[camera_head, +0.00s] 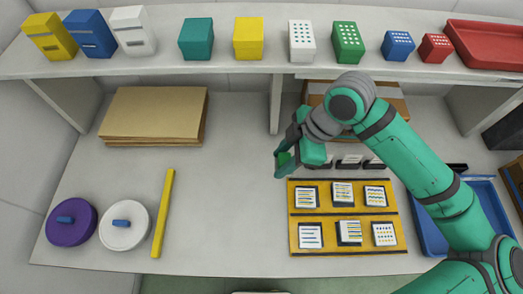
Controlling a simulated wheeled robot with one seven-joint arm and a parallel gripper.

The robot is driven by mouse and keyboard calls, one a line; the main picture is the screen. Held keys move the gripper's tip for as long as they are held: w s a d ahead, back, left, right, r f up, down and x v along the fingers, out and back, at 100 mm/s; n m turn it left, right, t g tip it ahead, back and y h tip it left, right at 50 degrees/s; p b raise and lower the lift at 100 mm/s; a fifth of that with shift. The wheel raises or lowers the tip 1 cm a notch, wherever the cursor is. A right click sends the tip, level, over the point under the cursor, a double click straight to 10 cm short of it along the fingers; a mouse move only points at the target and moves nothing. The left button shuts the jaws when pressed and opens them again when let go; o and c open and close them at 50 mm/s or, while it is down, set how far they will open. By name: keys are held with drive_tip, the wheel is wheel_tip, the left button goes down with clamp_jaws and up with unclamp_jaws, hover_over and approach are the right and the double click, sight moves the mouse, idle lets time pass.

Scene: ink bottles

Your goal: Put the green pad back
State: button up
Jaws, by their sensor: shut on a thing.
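My gripper (287,163) is shut on a small green thing, which looks like the green pad (284,158). It is held above the table, just up and left of the yellow tray (292,222). My gripper's fingers hide much of the pad. Several small dark and white items (348,162) stand in a row behind the yellow tray, partly covered by my arm. A green dotted box (348,42) and a teal box (196,39) stand on the shelf.
The yellow tray holds several printed cards. A blue tray (432,240) lies at right, partly behind my arm. A brown stack (155,115), purple disc (72,221), white disc (124,225) and yellow bar (163,212) lie at left. The table's middle (230,200) is clear.

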drive_tip(key=w+a+f, duration=0.1)
drive_tip(key=w+f, duration=0.1)
drive_tip(key=w+a+f, duration=0.2)
drive_tip(key=w+f, duration=0.1)
drive_tip(key=w+a+f, duration=0.2)
drive_tip(key=shift+w+a+f, duration=0.15)
drive_tip(key=shift+a+f, duration=0.05)
drive_tip(key=shift+f, duration=0.15)
drive_tip(key=shift+w+a+f, duration=0.1)
drive_tip(key=shift+w+f, duration=0.05)
drive_tip(key=shift+f, duration=0.8)
drive_tip(key=shift+w+f, duration=0.1)
drive_tip(key=shift+f, duration=0.8)
drive_tip(key=shift+f, duration=0.1)
drive_tip(key=o, duration=1)
drive_tip(key=v, duration=0.3)
drive_tip(key=shift+d, duration=0.4)
drive_tip(key=d, duration=1.1)
drive_tip(key=shift+d, duration=0.1)
